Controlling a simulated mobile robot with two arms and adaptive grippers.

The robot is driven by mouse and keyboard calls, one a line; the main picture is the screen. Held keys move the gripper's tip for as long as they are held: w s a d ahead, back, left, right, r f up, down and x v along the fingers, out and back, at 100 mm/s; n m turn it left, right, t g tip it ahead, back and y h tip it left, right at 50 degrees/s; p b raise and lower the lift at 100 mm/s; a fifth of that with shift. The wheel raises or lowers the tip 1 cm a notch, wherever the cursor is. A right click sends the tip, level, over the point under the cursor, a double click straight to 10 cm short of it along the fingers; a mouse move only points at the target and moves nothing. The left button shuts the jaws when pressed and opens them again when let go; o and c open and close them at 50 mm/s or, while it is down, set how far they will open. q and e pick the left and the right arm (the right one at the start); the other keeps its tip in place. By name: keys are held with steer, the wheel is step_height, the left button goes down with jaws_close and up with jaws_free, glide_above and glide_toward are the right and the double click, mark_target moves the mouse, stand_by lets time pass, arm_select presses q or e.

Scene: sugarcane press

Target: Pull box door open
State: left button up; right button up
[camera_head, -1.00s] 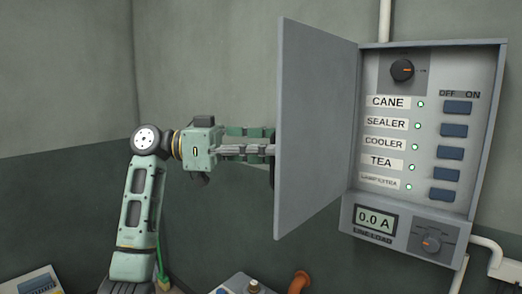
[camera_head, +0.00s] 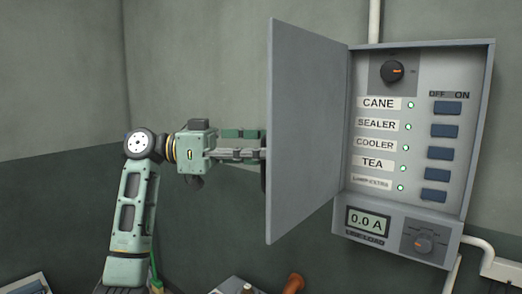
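The grey box door (camera_head: 307,130) stands swung wide open on the left side of the wall-mounted control box (camera_head: 415,50). The box's inside shows, with labels, lights and blue switches. My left gripper (camera_head: 252,150) is at the far side of the door, near its free left edge. Its fingertips are hidden behind the door, so I cannot see whether they touch or hold anything. My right gripper is not in view.
A display panel reading 0.0 A (camera_head: 368,222) sits below the switches. A pipe (camera_head: 375,20) runs up from the box, and more pipes (camera_head: 495,262) are at lower right. An orange-brown fitting (camera_head: 293,284) is at the bottom edge.

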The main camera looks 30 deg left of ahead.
arm_select(q)
steer(key=v, duration=1.2)
steer(key=shift+w, duration=0.1)
